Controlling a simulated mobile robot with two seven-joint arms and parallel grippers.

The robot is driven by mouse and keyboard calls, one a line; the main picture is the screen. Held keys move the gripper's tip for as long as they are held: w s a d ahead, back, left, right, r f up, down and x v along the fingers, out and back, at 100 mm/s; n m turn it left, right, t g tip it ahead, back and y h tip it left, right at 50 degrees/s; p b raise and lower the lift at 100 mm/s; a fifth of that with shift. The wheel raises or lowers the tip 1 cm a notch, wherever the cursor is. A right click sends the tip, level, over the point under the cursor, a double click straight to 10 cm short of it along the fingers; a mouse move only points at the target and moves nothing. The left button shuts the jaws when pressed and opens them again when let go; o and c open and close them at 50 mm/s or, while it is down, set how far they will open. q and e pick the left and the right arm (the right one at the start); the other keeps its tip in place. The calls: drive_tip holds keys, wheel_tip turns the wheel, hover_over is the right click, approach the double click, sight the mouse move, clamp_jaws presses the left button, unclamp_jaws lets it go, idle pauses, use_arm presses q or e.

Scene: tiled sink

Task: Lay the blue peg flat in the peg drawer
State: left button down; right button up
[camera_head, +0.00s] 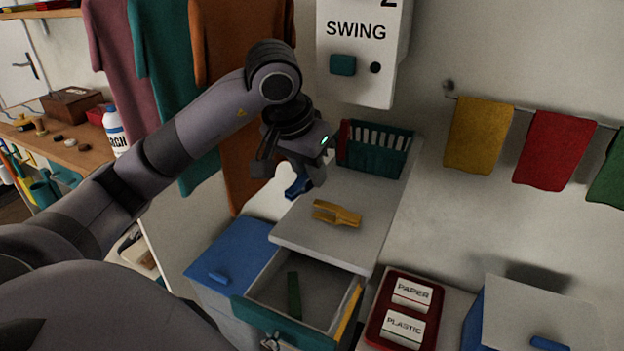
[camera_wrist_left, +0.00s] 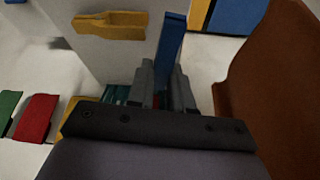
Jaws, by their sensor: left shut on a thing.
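The blue peg (camera_head: 298,186) is in my left gripper (camera_head: 303,172), above the back left edge of the grey cabinet top. In the left wrist view the blue peg (camera_wrist_left: 171,42) stands out beyond the two fingers of the left gripper (camera_wrist_left: 165,85), which are shut on it. The peg drawer (camera_head: 262,312) is pulled open below the cabinet top, in front of the gripper and to its right. A green peg (camera_head: 294,295) lies in it, and a yellow peg (camera_head: 348,308) is along its right side. My right gripper is not in view.
A yellow-orange peg (camera_head: 337,214) lies on the cabinet top (camera_head: 365,245); it also shows in the left wrist view (camera_wrist_left: 110,26). A teal basket (camera_head: 374,150) stands at the back. A blue-lidded bin (camera_head: 232,258) is left of the drawer, a red tray (camera_head: 377,325) right.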

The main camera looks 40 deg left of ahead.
sight(310, 183)
use_arm(q)
drive_tip(key=shift+w, duration=0.45)
wheel_tip(310, 183, down, 3)
drive_tip(key=shift+s+f, duration=0.15)
drive_tip(key=shift+f, duration=0.05)
drive_tip(key=shift+f, duration=0.15)
drive_tip(key=shift+f, duration=0.15)
drive_tip(key=c, duration=1)
unclamp_jaws()
